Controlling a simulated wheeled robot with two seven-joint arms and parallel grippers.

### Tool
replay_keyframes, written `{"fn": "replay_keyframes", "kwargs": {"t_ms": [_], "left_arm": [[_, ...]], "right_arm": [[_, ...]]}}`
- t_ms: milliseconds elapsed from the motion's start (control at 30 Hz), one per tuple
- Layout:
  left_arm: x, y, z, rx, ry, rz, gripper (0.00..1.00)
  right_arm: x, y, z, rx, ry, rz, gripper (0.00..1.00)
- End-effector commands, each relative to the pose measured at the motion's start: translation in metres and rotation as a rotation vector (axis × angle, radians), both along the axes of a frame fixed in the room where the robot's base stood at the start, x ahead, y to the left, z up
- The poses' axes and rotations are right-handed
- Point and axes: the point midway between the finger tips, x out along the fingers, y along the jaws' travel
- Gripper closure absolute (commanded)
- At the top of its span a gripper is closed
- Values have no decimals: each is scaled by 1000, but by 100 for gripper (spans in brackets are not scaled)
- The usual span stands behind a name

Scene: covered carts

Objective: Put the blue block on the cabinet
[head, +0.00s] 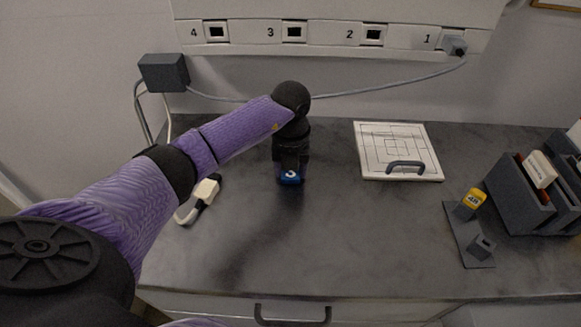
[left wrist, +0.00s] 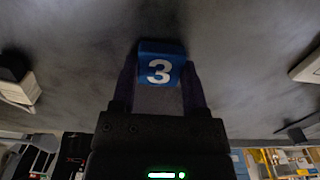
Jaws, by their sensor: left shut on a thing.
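The blue block (head: 291,178) is at my left gripper's fingertips, over the middle of the grey cabinet top (head: 330,240). In the left wrist view the block (left wrist: 161,68) shows a white number 3 and sits between the two fingers. My left gripper (head: 290,172) is shut on it and points down; it also shows in the left wrist view (left wrist: 160,80). The gripper hides most of the block in the head view. I cannot tell whether the block touches the top. My right gripper is not in view.
A white board with a dark handle (head: 398,150) lies right of the gripper. A yellow-topped block (head: 470,202) stands on a dark base, beside grey bins (head: 520,195). The front middle of the top is clear.

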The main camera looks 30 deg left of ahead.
Motion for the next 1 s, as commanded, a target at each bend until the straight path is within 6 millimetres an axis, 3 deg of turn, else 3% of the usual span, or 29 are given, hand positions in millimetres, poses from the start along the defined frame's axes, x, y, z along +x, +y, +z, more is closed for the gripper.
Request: {"fn": "replay_keyframes", "kwargs": {"t_ms": [133,167,300,633,1000], "left_arm": [[0,0,-3,1,1,0,100],[0,0,-3,0,0,0,36],[0,0,-2,0,0,0,7],[0,0,6,0,-2,-1,7],[1,0,103,0,-6,-1,7]], "right_arm": [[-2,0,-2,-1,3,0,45],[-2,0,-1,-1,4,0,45],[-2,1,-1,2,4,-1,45],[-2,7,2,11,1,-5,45],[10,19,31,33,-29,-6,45]]}}
